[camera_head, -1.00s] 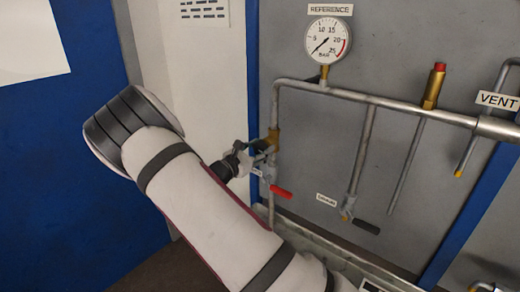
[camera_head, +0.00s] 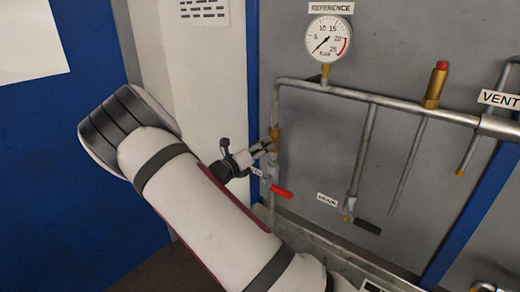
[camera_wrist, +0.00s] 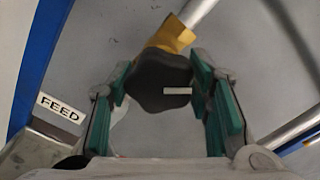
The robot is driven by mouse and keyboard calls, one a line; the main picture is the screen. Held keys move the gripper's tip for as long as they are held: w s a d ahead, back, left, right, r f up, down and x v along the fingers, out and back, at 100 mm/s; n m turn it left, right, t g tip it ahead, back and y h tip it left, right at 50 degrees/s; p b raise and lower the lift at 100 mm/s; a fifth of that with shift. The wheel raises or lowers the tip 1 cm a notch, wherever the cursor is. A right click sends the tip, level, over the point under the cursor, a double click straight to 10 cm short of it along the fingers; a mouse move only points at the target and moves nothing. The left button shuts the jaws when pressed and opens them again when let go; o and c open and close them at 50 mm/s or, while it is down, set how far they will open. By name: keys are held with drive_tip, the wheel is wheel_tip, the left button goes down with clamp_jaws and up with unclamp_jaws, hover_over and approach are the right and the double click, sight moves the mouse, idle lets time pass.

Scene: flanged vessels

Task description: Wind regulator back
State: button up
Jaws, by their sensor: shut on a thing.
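The regulator has a brass body (camera_head: 275,140) on the left end of the pipework, and its brass also shows in the wrist view (camera_wrist: 172,35). Its dark lobed knob (camera_wrist: 160,80) faces the wrist camera, with a pale mark pointing right. My gripper (camera_wrist: 162,88) is shut on the knob, a green-padded finger at each side. In the head view, my gripper (camera_head: 262,149) reaches the regulator from the left and hides the knob. The reference gauge (camera_head: 329,38) hangs above right, its needle low on the scale.
A red-handled valve (camera_head: 281,192) sits just below the regulator. A FEED label (camera_wrist: 59,108) is at the left of the wrist view. A dark-handled valve (camera_head: 366,227) and a red-topped brass fitting (camera_head: 436,84) stand to the right. A blue post (camera_head: 253,70) is close behind my gripper.

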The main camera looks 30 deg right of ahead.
drive_tip(key=n, duration=0.5)
drive_tip(key=shift+n, duration=0.3)
drive_tip(key=shift+n+b, duration=0.45)
drive_tip(key=shift+n, duration=1.75)
drive_tip(key=o, duration=1.1)
drive_tip(key=shift+o, duration=0.2)
drive_tip(key=shift+a, duration=0.1)
drive_tip(key=v, duration=1.2)
